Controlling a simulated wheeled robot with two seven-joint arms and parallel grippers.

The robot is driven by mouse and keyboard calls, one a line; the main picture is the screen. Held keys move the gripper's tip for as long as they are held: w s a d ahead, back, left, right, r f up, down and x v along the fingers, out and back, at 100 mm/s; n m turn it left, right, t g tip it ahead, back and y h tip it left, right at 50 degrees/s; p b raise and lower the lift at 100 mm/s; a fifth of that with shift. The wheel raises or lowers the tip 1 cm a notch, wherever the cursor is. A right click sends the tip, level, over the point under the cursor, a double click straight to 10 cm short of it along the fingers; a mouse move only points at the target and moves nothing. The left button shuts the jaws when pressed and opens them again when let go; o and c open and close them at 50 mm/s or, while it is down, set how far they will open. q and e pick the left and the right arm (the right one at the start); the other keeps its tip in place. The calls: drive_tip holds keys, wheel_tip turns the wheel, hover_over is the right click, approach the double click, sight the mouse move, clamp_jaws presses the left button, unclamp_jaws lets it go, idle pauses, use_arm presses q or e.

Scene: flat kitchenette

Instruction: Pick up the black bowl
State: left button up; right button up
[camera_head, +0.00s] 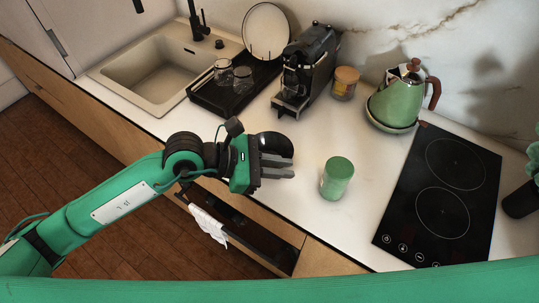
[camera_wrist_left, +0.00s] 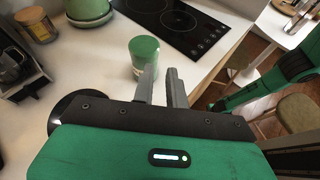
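The black bowl (camera_head: 276,142) is on the white counter, partly hidden behind my left gripper in the head view. In the left wrist view, part of the black bowl (camera_wrist_left: 64,108) shows at the left, beside the gripper body and partly covered by it. My left gripper (camera_head: 292,166) is in front of the bowl, near the counter's front edge. Its two grey fingers (camera_wrist_left: 163,76) are apart with nothing between them, pointing right in the head view. Whether the gripper touches the bowl cannot be told. My right gripper does not show clearly.
A green-lidded jar (camera_head: 337,178) stands just beyond the fingertips. A black hob (camera_head: 440,195) lies to the right. A coffee machine (camera_head: 307,68), yellow jar (camera_head: 344,84) and green kettle (camera_head: 397,100) stand behind. A black tray (camera_head: 215,100) with glasses is beside the sink (camera_head: 160,75).

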use_arm(q)
drive_tip(key=w+a+f+m+t+y, duration=0.3)
drive_tip(key=w+a+f+y, duration=0.4)
drive_tip(key=a+y, duration=0.15)
drive_tip(key=shift+h, duration=0.35)
drive_tip(key=p+x, duration=0.3)
drive_tip(key=x, duration=0.3)
drive_tip(key=shift+f, duration=0.4)
drive_tip(key=shift+w+d+f+p, duration=0.1)
drive_tip(key=shift+d+f+p, duration=0.15)
drive_tip(key=shift+p, duration=0.15)
drive_tip(key=p+x, duration=0.2)
drive_tip(key=x, duration=0.2)
drive_tip(key=shift+d, duration=0.15)
drive_tip(key=shift+d+f+p, duration=0.1)
drive_tip(key=shift+f+p, duration=0.2)
drive_tip(key=shift+f, duration=0.05)
drive_tip(key=shift+r, duration=0.1)
clamp_jaws()
